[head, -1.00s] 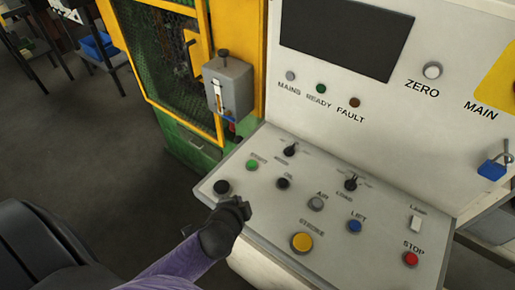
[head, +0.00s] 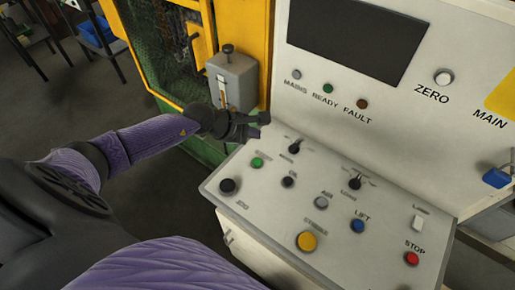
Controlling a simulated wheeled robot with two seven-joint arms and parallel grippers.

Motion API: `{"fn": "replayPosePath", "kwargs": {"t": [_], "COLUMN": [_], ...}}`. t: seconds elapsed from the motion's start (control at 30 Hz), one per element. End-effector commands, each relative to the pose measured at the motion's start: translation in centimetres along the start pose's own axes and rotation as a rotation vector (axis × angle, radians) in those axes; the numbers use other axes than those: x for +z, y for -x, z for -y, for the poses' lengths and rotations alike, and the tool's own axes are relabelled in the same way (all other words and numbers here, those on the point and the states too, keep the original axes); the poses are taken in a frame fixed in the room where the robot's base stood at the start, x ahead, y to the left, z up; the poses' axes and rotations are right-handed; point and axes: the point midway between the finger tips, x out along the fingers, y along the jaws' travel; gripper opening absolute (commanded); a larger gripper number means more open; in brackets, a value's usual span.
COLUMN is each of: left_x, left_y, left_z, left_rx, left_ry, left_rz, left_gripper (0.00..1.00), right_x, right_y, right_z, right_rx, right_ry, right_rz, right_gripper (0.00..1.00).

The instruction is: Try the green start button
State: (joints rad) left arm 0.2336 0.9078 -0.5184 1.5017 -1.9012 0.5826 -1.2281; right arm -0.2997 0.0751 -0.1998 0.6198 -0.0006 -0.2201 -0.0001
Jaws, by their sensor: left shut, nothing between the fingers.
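The green start button (head: 257,162) sits at the upper left of the sloping control panel (head: 285,218), with a small label beside it too blurred to read. My left gripper (head: 262,125) is shut and empty. In the picture it is just above the green button, near the panel's back left corner, and it does not cover the button. I cannot tell its height over the panel. My right gripper is not in view.
The panel also bears a black button (head: 228,186), a yellow button (head: 307,241), a blue LIFT button (head: 357,226), a red STOP button (head: 412,258) and black selector knobs (head: 295,146). A grey box (head: 232,78) stands beside the yellow-framed mesh guard (head: 152,45). A dark screen (head: 355,38) is above.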

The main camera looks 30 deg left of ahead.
Motion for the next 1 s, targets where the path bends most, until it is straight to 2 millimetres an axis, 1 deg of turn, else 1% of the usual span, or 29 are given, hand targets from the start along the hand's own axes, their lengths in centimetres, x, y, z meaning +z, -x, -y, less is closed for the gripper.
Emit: {"fn": "replayPosePath", "kwargs": {"t": [0.17, 0.27, 0.37, 0.8, 0.9, 1.0], "left_x": [-0.1, -0.3, -0.9, -4.1, -4.4, -4.4], "left_y": [-0.2, -0.6, -1.4, -5.8, -6.3, -6.3], "left_z": [0.1, 0.5, 1.0, 4.3, 4.5, 4.5], "left_rx": [0.001, 0.001, 0.001, 0.000, 0.002, 0.002], "left_ry": [0.003, 0.004, 0.005, 0.005, 0.005, 0.005], "left_rz": [0.002, 0.003, 0.003, 0.003, 0.004, 0.004], "left_gripper": [0.00, 0.00, 0.00, 0.00, 0.00, 0.00], "right_x": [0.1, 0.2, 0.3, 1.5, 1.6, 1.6], "right_y": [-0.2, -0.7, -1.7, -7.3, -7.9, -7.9], "right_z": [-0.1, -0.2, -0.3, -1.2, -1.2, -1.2], "right_rx": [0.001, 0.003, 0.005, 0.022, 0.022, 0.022], "right_ry": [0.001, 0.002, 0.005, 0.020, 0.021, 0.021], "right_rz": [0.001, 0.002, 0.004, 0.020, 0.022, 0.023], "right_gripper": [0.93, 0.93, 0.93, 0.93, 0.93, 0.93]}}
